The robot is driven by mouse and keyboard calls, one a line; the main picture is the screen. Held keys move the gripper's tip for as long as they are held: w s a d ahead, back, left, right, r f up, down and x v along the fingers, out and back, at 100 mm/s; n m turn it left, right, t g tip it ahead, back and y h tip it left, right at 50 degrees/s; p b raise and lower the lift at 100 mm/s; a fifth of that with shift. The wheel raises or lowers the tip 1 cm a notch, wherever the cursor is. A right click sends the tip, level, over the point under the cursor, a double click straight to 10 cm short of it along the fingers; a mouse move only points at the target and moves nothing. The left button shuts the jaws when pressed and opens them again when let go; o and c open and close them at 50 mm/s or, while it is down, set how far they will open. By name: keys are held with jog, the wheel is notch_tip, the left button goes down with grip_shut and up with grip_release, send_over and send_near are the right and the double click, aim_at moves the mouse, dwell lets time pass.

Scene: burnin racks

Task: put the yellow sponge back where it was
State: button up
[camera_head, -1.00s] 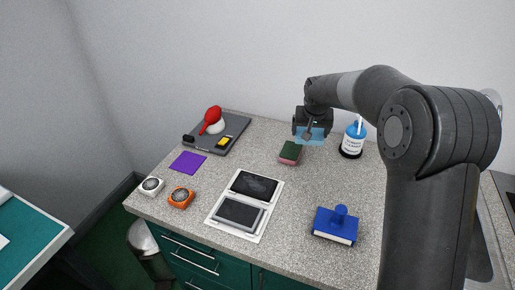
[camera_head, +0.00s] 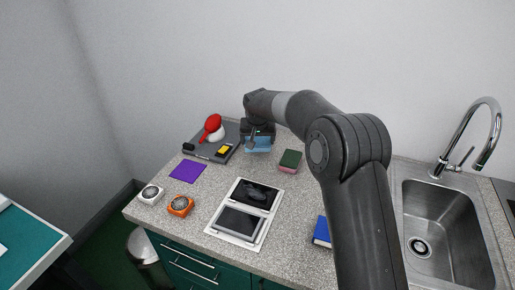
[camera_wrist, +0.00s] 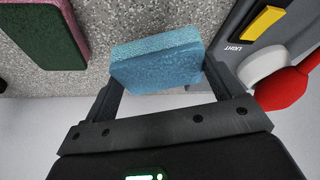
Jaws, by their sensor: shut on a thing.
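My gripper (camera_head: 258,139) is shut on a blue sponge (camera_head: 258,147), held near the back of the counter, beside the dark grey device. In the wrist view the blue sponge (camera_wrist: 157,62) sits between both fingers of the gripper (camera_wrist: 162,80). I see no yellow sponge in any view. A sponge with a dark green top and pink layer (camera_head: 290,161) lies on the counter to the right of my gripper; it also shows at the upper left of the wrist view (camera_wrist: 48,32).
A dark grey device (camera_head: 228,155) with a yellow switch (camera_head: 224,151) and a red-and-white item (camera_head: 212,128) stands left of my gripper. A purple cloth (camera_head: 188,171), white dial (camera_head: 150,194), orange dial (camera_head: 180,206), white-framed panel (camera_head: 235,222) and blue-topped block (camera_head: 321,231) lie in front. A sink (camera_head: 440,235) is at right.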

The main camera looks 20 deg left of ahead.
aim_at(258, 143)
jog(key=shift+f, duration=2)
jog(key=shift+f, duration=0.1)
jog(key=o, duration=0.8)
